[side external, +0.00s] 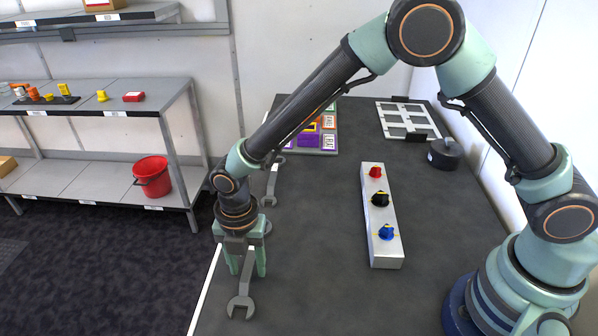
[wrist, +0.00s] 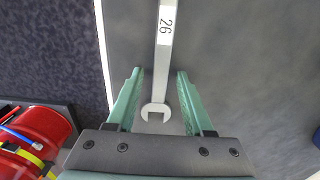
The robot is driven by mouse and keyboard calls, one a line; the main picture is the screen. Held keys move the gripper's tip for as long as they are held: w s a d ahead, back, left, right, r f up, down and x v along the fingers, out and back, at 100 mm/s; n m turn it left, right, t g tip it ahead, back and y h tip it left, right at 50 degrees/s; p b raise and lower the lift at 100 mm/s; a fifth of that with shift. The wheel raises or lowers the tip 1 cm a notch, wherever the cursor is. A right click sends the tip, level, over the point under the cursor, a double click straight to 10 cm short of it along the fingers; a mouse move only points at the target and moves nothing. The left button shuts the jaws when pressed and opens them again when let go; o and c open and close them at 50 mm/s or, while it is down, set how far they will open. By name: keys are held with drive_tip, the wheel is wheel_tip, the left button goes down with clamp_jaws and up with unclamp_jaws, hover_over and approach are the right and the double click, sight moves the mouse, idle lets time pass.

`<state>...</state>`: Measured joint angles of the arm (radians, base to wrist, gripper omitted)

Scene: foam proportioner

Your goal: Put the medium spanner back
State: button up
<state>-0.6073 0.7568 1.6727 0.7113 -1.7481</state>
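A grey open-ended spanner (side external: 241,301) lies along the table's left edge in the side view, its jaw towards the camera. In the wrist view the spanner (wrist: 161,68) carries a white label reading "26", and its far end is out of frame. My gripper (side external: 247,272) points down over its handle. In the wrist view my gripper (wrist: 157,74) has its fingers on either side of the handle, with gaps on both sides, so it is open. Another spanner (side external: 271,184) lies farther back along the same edge. I cannot tell which is the medium one.
A grey block with red, black and blue knobs (side external: 381,222) stands mid-table. A colourful tray (side external: 318,136), a white frame (side external: 408,121) and a dark round object (side external: 444,154) are at the back. Shelving with a red bucket (side external: 153,177) stands left. The table's front middle is clear.

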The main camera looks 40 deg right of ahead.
sight(247, 268)
wheel_tip(247, 268, up, 12)
drive_tip(key=d+r+m+t, duration=0.2)
drive_tip(key=d+r+m, duration=0.8)
drive_tip(key=d+m, duration=0.25)
drive_tip(key=s+d+r+m+t, duration=0.1)
drive_tip(key=s+d+m, duration=0.3)
drive_tip(key=d+m, duration=0.2)
drive_tip(key=s+d+r+m+t, duration=0.1)
drive_tip(key=s+d+m+t, duration=0.1)
drive_tip(key=s+d+m, duration=0.2)
drive_tip(key=d+m, duration=0.3)
drive_tip(key=m, duration=0.1)
drive_tip(key=shift+s+d+t, duration=0.15)
drive_tip(key=shift+s+t, duration=0.1)
drive_tip(key=shift+t, duration=0.05)
drive_tip(key=shift+r+m, duration=0.1)
drive_tip(key=shift+m, duration=0.15)
